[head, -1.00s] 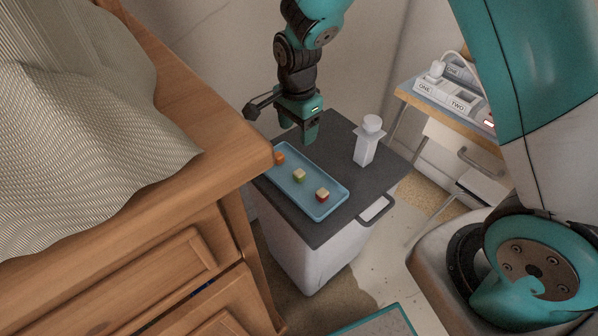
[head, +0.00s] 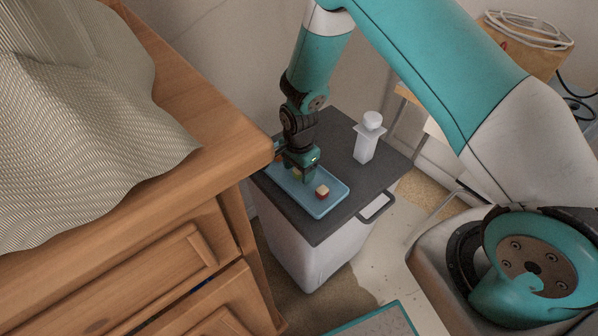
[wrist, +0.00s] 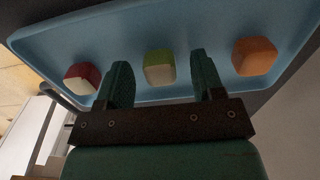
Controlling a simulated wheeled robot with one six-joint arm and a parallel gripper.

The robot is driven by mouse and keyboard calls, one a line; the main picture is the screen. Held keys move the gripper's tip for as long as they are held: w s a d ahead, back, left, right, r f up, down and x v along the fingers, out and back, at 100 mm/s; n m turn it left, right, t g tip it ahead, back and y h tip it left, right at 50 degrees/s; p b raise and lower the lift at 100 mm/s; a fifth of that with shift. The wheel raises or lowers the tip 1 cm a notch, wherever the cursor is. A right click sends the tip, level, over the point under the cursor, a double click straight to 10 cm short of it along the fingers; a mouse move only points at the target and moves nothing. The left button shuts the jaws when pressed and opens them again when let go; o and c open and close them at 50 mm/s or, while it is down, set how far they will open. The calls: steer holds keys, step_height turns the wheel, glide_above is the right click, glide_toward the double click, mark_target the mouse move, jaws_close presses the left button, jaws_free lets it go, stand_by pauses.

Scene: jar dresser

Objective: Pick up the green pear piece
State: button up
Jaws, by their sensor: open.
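The green pear piece (wrist: 159,68), a small cube with a pale face, lies on the blue tray (wrist: 205,23). In the wrist view my gripper (wrist: 160,75) is open, with one finger on each side of the pear piece and visible gaps between. In the head view my gripper (head: 300,170) is down over the tray (head: 318,213), and the pear piece (head: 296,176) is mostly hidden behind it.
A red-skinned piece (head: 322,192) and an orange piece (wrist: 254,57) lie on the tray on either side. A white bottle (head: 367,140) stands behind on the dark lid (head: 345,225). The wooden dresser (head: 225,160) is close on the left.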

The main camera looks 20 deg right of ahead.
steer(key=shift+f, duration=0.25)
steer(key=c, duration=1)
steer(key=shift+r, duration=0.1)
